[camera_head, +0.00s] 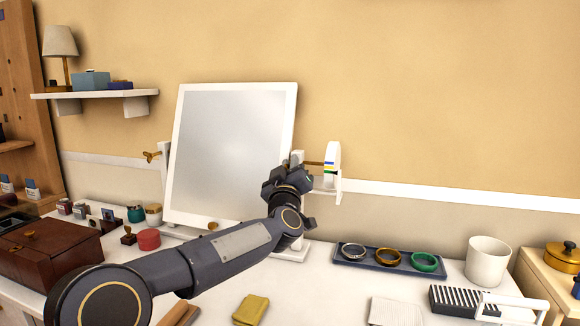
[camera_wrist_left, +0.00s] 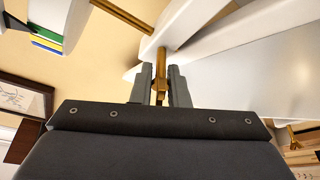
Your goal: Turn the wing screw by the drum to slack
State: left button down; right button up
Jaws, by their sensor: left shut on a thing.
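The brass wing screw (camera_wrist_left: 161,72) by the drum sits at the mirror stand's post, between the two fingers of my left gripper (camera_wrist_left: 162,88). The gripper is shut on it. In the head view my left gripper (camera_head: 291,164) reaches the mirror's right edge and hides the screw. The white drum (camera_head: 332,158) stands just right of it, with blue, yellow and green bands; it also shows in the wrist view (camera_wrist_left: 60,18). A brass rod (camera_wrist_left: 124,14) runs toward the drum. A second brass wing screw (camera_head: 151,156) is left of the mirror (camera_head: 232,150). My right gripper is out of view.
A tray (camera_head: 342,261) of rings and a white cup (camera_head: 488,261) stand right of the mirror. A brown box (camera_head: 48,254), a red round box (camera_head: 149,239) and small jars are at left. A yellow cloth (camera_head: 251,309) lies in front. The wall is close behind.

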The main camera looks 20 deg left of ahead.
pick_arm(q)
jog(key=c, duration=1.6)
grip_release()
jog(key=v, duration=0.8)
jog(key=shift+w, duration=0.1)
